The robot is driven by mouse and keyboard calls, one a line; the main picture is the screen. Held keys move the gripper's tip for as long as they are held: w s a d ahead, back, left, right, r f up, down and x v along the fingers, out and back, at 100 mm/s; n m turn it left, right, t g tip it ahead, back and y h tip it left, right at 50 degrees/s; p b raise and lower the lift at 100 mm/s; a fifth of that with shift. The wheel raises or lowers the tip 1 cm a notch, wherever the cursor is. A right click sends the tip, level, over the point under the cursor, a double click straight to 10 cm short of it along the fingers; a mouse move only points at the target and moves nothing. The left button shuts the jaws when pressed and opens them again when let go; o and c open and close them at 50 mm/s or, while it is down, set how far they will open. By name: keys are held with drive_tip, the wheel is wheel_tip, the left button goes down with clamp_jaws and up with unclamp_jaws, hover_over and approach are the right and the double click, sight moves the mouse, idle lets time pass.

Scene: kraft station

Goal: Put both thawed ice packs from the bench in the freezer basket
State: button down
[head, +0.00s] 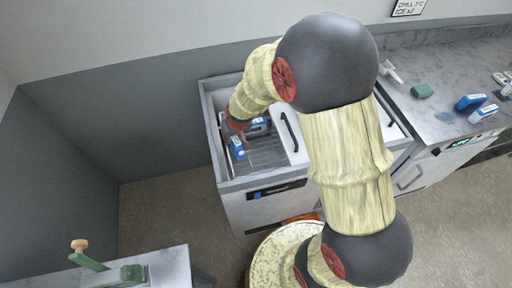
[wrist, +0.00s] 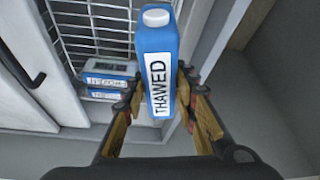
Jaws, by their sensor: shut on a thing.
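My gripper (wrist: 158,88) is shut on a blue ice pack (wrist: 157,50) with a white cap and a label reading THAWED. The held pack also shows in the head view (head: 237,148), over the open freezer (head: 262,186). The wire basket (wrist: 98,20) lies beneath and beyond it; I cannot tell whether the pack touches it. Two more blue-and-white packs (wrist: 104,82) lie stacked inside the freezer, left of my gripper in the wrist view; their labels are unclear. Two blue packs (head: 470,101) (head: 483,113) are on the bench (head: 445,68) at right, labels unreadable.
The freezer's white sliding lid (head: 290,139) with a black handle covers its right part. A green object (head: 421,90) lies on the bench. A small counter (head: 165,268) with a green device (head: 105,270) is at lower left. Freezer walls stand close around my gripper.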

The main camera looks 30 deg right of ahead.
drive_tip(key=b, duration=0.1)
drive_tip(key=d+f+n+b, duration=0.1)
drive_tip(key=shift+w+d+f+b, duration=0.2)
drive_tip(key=shift+w+d+b, duration=0.05)
drive_tip(key=shift+w+b, duration=0.1)
drive_tip(key=d+f+n+y+b, duration=0.1)
drive_tip(key=d+n+y, duration=0.1)
drive_tip(key=d+n, duration=0.1)
drive_tip(key=n+g+y+b, duration=0.2)
drive_tip(key=n+g+b, duration=0.15)
drive_tip(key=n, duration=0.85)
hover_over(258, 152)
wheel_tip(258, 152, down, 2)
wheel_tip(258, 152, down, 10)
drive_tip(key=b, duration=0.3)
drive_tip(key=shift+f+b, duration=0.2)
drive_tip(key=shift+b, duration=0.1)
drive_tip(key=c, duration=1.5)
unclamp_jaws()
drive_tip(key=shift+c, duration=0.2)
drive_tip(key=shift+o, duration=0.6)
drive_tip(key=shift+r, duration=0.15)
